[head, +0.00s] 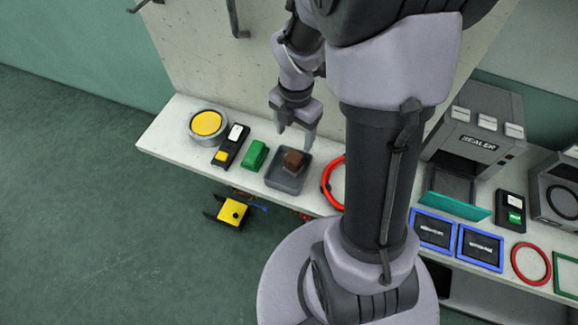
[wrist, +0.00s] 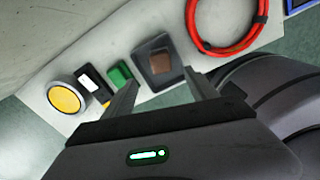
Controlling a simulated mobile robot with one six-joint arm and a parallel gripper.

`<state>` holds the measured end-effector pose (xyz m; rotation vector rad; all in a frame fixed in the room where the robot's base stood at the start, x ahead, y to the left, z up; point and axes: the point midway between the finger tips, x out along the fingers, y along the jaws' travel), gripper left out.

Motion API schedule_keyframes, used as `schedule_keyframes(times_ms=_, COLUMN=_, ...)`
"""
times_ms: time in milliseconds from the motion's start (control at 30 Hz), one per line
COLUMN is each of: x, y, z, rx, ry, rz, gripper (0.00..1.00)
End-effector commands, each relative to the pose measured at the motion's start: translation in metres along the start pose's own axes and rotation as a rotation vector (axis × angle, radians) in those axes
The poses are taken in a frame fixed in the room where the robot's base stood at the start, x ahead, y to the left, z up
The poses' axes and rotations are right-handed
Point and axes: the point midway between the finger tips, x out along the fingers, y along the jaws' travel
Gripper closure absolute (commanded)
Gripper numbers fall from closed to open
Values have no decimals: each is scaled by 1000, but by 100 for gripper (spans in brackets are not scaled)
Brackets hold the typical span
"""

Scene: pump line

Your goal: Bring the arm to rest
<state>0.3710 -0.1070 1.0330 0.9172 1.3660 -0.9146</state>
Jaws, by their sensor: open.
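My gripper (head: 296,135) is open and empty. It hangs over the bench, above and a little behind a grey tray that holds a brown block. In the wrist view its two fingers (wrist: 168,95) are spread apart, with the brown block (wrist: 163,66) beyond the gap between them. My arm rises from its base at the lower middle of the head view and bends over the bench. The brown block (head: 293,161) sits in the grey tray (head: 285,183), clear of the fingers. My arm hides part of the bench behind it.
The white bench (head: 165,135) carries a round yellow button (head: 206,124), a black switch box (head: 231,147), a green block (head: 254,156), and a red ring (head: 328,187). To the right stand a sealer (head: 480,125) and blue-framed plates (head: 433,231). A yellow item (head: 233,212) is below the bench edge.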

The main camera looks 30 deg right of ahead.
Motion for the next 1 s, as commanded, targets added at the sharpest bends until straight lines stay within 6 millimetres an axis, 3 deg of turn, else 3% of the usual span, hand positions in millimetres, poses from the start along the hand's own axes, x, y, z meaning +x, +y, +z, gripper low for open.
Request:
schedule_keyframes(times_ms=333, x=1, y=0, z=0, rx=4, ry=-1, rz=1, gripper=33)
schedule_keyframes(times_ms=433, x=-12, y=3, z=-8, rx=135, ry=-14, rz=34, gripper=33)
schedule_keyframes(times_ms=533, x=-44, y=6, z=-37, rx=523, ry=-15, rz=133, gripper=33)
schedule_keyframes(times_ms=600, x=-69, y=2, z=-66, rx=890, ry=32, rz=222, gripper=33)
schedule_keyframes(times_ms=700, x=-94, y=-12, z=-108, rx=1396, ry=171, rz=321, gripper=33)
schedule_keyframes(times_ms=800, x=-108, y=-29, z=-143, rx=1810, ry=351, rz=355, gripper=33)
schedule_keyframes(times_ms=900, x=-114, y=-42, z=-166, rx=2090, ry=505, rz=340, gripper=33)
schedule_keyframes(times_ms=1000, x=-116, y=-49, z=-176, rx=2231, ry=591, rz=316, gripper=33)
